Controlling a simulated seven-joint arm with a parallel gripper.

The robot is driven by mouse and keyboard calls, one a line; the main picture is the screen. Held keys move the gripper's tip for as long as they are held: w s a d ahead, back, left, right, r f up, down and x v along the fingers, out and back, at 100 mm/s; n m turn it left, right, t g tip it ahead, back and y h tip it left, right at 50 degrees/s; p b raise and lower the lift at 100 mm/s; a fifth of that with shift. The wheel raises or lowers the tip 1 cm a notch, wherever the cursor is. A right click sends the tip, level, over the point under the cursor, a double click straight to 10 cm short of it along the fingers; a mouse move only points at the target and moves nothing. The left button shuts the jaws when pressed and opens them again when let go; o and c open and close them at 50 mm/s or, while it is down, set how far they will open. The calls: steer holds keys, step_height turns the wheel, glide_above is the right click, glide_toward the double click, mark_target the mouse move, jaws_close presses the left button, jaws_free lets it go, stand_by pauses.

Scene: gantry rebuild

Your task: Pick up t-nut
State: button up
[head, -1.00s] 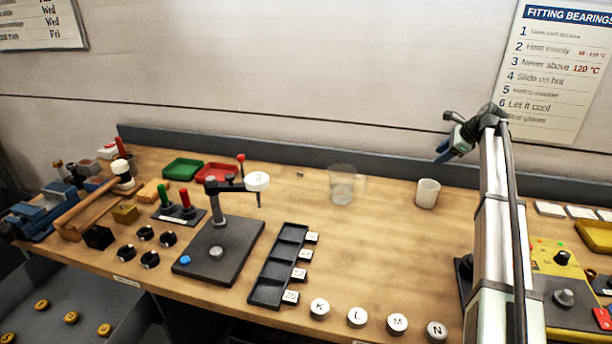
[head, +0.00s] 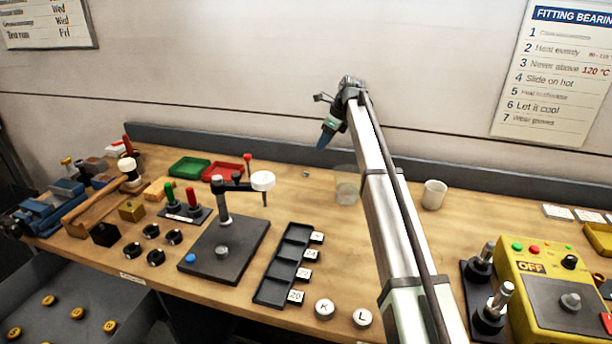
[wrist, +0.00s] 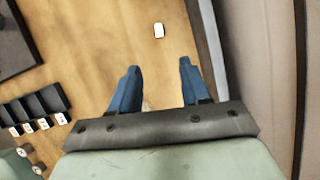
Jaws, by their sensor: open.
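A small piece, likely the t-nut (head: 306,173), lies on the wooden bench toward the back, between the red tray and the clear cup. In the wrist view a small pale block with a dark outline (wrist: 158,30), seemingly the same piece, lies beyond my fingertips, roughly in line with the gap between them. My gripper (wrist: 159,68) is open and empty, with its two blue fingers apart. In the head view my gripper (head: 326,137) is raised above the back of the bench, a little right of the piece and apart from it.
A clear cup (head: 345,186) stands partly behind my arm, with a white cup (head: 434,195) to its right. The press stand (head: 222,250) and black compartment tray (head: 283,265) stand in front. A red tray (head: 221,171) is to the left. The back ledge (head: 260,152) runs close behind.

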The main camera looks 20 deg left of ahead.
glide_toward(307, 173)
steer(key=x, duration=0.3)
steer(key=shift+w+d, duration=0.1)
steer(key=shift+x, duration=2.55)
steer(key=shift+r, duration=0.1)
jaws_close()
